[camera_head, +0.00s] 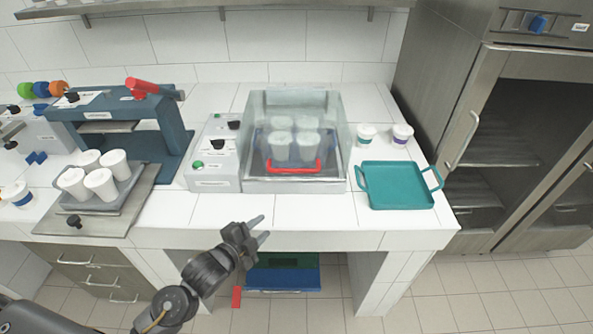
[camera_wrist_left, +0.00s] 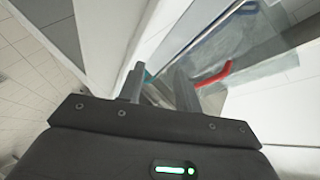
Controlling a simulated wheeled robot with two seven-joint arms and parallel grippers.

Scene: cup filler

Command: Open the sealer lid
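The sealer (camera_head: 213,160) stands at the middle of the counter, a grey control box joined to a chamber with a clear lid (camera_head: 262,118). The lid appears shut over the chamber, with a red handle (camera_head: 293,168) low on its front. Several white cups (camera_head: 280,146) show through the lid. My left gripper (camera_head: 260,229) is below and in front of the sealer, near the counter's front edge, apart from the handle. Its fingers are spread and empty. In the left wrist view, the fingers (camera_wrist_left: 159,90) stand apart, with the red handle (camera_wrist_left: 214,74) beyond to the right. My right gripper is not in view.
A teal tray (camera_head: 400,186) lies right of the sealer, with two small cups (camera_head: 402,134) behind it. A dark teal press (camera_head: 115,118) and a grey tray of white cups (camera_head: 72,203) stand left. A shelf (camera_head: 200,5) runs above. The counter front (camera_head: 300,210) before the sealer is clear.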

